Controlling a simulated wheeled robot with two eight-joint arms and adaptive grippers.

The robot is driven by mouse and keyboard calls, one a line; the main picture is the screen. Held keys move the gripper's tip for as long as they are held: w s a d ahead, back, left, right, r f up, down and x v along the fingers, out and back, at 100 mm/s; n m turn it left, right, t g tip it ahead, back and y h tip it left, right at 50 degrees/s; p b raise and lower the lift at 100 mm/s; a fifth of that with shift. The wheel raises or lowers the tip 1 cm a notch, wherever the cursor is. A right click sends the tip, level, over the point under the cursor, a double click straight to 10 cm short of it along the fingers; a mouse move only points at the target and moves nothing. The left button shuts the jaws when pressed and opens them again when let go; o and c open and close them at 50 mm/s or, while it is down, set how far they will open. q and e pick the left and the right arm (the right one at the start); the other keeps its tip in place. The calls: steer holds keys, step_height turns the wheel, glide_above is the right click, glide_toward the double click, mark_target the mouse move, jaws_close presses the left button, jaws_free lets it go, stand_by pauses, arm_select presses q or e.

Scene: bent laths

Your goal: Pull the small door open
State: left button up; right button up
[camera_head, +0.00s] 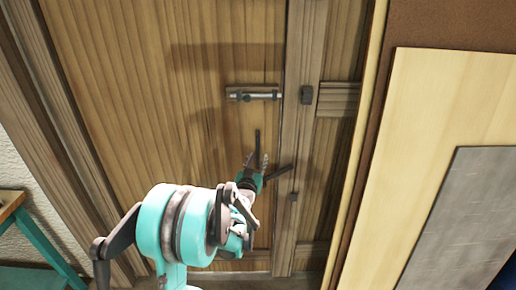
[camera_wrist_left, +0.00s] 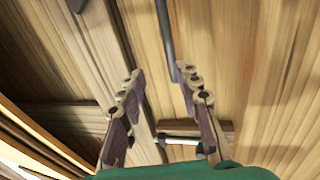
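The small wooden door (camera_head: 130,60) fills the left and middle of the head view and looks closed against its frame (camera_head: 300,140). A metal bolt (camera_head: 254,96) is mounted near its right edge; its rod ends short of the dark keep (camera_head: 306,95) on the frame. A dark upright handle bar (camera_head: 257,138) is on the door below the bolt. My left gripper (camera_head: 257,160) is at the bar's lower part. In the left wrist view its fingers (camera_wrist_left: 160,78) are apart, with the bar (camera_wrist_left: 165,35) between or just beyond them; contact cannot be told. My right gripper is out of view.
A dark slanted lever (camera_head: 279,172) is close right of my left gripper, by the door edge. A small dark block (camera_head: 293,197) is on the frame below. Pale boards (camera_head: 420,120) and a grey panel (camera_head: 465,215) stand at the right. A teal-legged table (camera_head: 45,235) is at lower left.

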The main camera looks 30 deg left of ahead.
mark_target(257, 150)
arm_select(q)
steer(key=shift+n+y, duration=0.3)
steer(key=x, duration=0.2)
steer(key=a+b+x, duration=0.1)
steer(key=x, duration=0.2)
steer(key=f+x, duration=0.1)
steer(key=x, duration=0.2)
steer(key=shift+s+a+b, duration=0.1)
steer(key=shift+a+b, duration=0.15)
steer(key=shift+b, duration=0.1)
jaws_close()
